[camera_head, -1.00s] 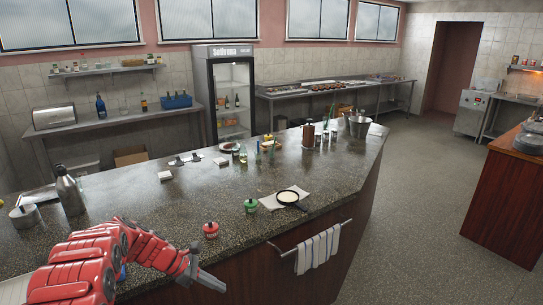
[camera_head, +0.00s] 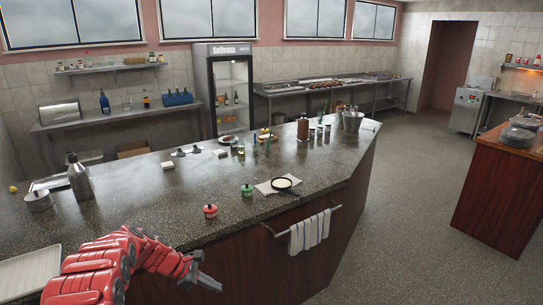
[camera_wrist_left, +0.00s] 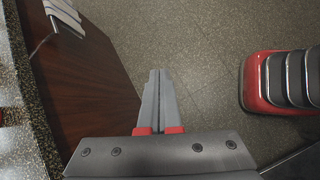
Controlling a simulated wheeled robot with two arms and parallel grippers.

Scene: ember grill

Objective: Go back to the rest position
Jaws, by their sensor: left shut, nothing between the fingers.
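My left arm, red, comes in from the lower left in the head view. Its gripper (camera_head: 205,283) is in front of the counter's near edge, over the floor side. In the left wrist view the two grey fingers of this gripper (camera_wrist_left: 158,75) lie together with nothing between them. They point past the wooden counter front toward the floor. My right gripper does not show in either view.
The speckled counter (camera_head: 140,205) runs close along the left arm. A striped towel (camera_head: 310,232) hangs on the front rail. The floor (camera_head: 400,230) at right is clear.

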